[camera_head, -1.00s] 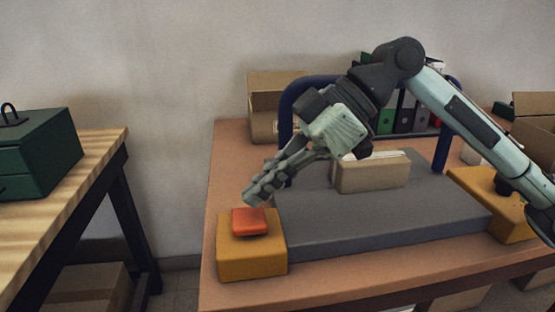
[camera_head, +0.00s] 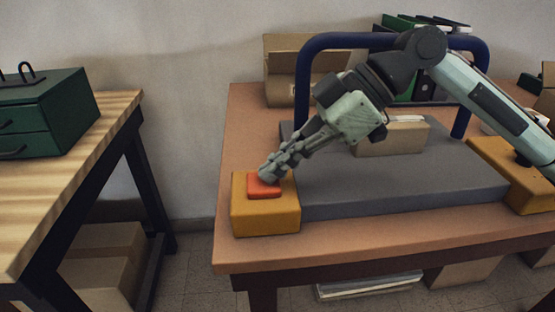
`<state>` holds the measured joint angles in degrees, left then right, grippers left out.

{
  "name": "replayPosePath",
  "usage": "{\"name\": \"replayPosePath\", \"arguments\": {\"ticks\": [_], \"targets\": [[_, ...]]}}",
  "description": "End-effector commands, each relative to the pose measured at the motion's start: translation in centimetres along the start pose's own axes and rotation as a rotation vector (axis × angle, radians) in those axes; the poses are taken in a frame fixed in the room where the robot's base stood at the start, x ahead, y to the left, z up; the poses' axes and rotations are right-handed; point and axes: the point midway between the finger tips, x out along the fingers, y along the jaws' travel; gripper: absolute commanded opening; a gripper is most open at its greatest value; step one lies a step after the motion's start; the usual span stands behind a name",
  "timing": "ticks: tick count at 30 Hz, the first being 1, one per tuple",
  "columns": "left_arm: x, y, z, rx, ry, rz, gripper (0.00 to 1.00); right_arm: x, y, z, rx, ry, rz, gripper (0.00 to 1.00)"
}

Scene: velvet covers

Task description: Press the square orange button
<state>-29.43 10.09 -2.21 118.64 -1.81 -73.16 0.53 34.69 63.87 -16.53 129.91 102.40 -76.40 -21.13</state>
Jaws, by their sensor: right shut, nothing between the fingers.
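The square orange button (camera_head: 264,188) sits on top of a yellow box (camera_head: 265,218) at the left front of the brown table. My right gripper (camera_head: 268,174) is shut and empty. Its fingertips are at the back edge of the button and appear to touch its top; they hide part of that edge. The button looks low against the box. My left gripper is not in view.
A grey platform (camera_head: 400,192) with a blue arch (camera_head: 304,75) and a small carton (camera_head: 392,140) fills the middle of the table. A second yellow block (camera_head: 505,170) stands at the right. A wooden bench (camera_head: 60,190) with a green drawer box (camera_head: 45,115) is at the left.

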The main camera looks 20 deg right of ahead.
Motion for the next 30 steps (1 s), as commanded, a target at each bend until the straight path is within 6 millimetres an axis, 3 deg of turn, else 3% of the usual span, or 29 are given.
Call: {"name": "replayPosePath", "arguments": {"ticks": [1, 8, 21, 30], "targets": [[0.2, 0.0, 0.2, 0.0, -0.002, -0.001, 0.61, 0.7, -0.3, 1.0, 0.009, -0.024, -0.017, 0.0], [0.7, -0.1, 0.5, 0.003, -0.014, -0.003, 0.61, -0.1, -0.3, 1.1, 0.012, -0.026, -0.016, 0.0], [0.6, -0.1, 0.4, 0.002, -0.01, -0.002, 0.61, -9.2, -0.2, 0.3, 0.005, -0.009, -0.001, 0.0], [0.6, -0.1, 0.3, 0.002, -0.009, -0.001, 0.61, -12.1, -0.2, 0.0, -0.001, -0.001, 0.001, 0.0]]}}
